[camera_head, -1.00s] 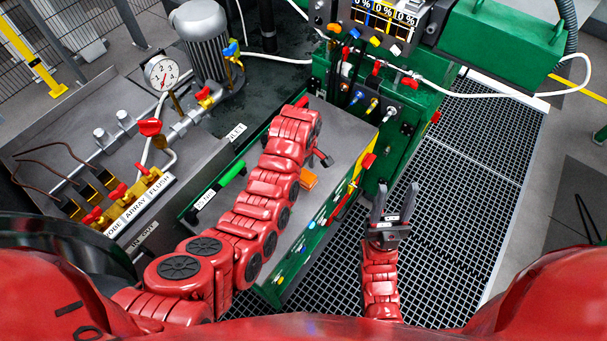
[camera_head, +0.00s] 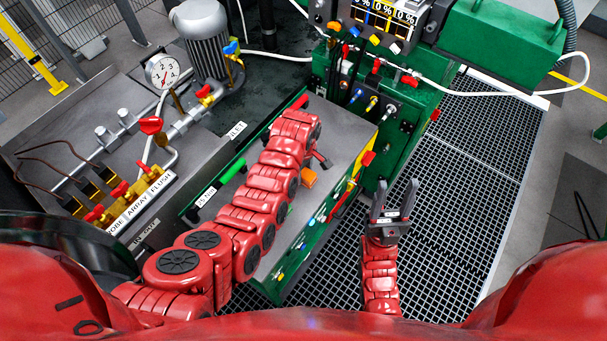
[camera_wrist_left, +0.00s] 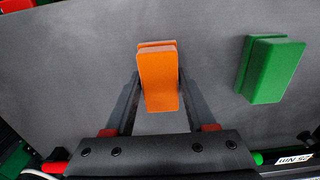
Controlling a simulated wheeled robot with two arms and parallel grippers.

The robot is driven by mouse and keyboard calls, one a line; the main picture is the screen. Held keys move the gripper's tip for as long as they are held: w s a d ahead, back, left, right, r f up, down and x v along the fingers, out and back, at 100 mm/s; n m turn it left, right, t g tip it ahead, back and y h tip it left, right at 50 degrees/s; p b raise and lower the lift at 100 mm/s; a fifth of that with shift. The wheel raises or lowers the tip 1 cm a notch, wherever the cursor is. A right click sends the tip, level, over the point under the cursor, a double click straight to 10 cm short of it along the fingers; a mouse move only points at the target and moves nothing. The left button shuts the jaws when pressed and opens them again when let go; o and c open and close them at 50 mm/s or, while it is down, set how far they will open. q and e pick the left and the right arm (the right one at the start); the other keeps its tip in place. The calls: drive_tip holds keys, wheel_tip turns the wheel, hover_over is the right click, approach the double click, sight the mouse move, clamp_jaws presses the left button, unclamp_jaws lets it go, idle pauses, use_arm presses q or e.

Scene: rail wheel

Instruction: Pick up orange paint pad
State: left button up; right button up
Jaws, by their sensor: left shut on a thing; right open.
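The orange paint pad (camera_wrist_left: 158,80) is a small orange block over the grey table top in the left wrist view. It also shows beside my left arm in the head view (camera_head: 308,178). My left gripper (camera_wrist_left: 157,92) is shut on it, with one dark finger against each side. I cannot tell whether the pad touches the table or is slightly above it. In the head view the left gripper is mostly hidden by my red arm. My right gripper (camera_head: 391,203) is open and empty, above the floor grating right of the table.
A green pad (camera_wrist_left: 270,69) lies on the grey table top (camera_head: 340,130), right of the orange pad in the left wrist view. A green cabinet (camera_head: 397,140) with coloured connectors stands at the table's far right. Pipes and a gauge (camera_head: 163,70) are at left.

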sight(304, 171)
use_arm(q)
clamp_jaws()
drive_tip(key=shift+r, duration=0.15)
drive_tip(key=shift+r+b, duration=0.5)
drive_tip(key=shift+r, duration=0.15)
wheel_tip(304, 171, up, 3)
drive_tip(key=shift+w+f+b, duration=0.1)
drive_tip(key=shift+f+b, duration=0.05)
drive_tip(key=shift+b, duration=0.55)
wheel_tip(304, 171, up, 5)
drive_tip(key=p, duration=0.2)
drive_tip(key=shift+p, duration=0.3)
drive_tip(key=shift+r, duration=0.45)
drive_tip(key=shift+f, duration=0.1)
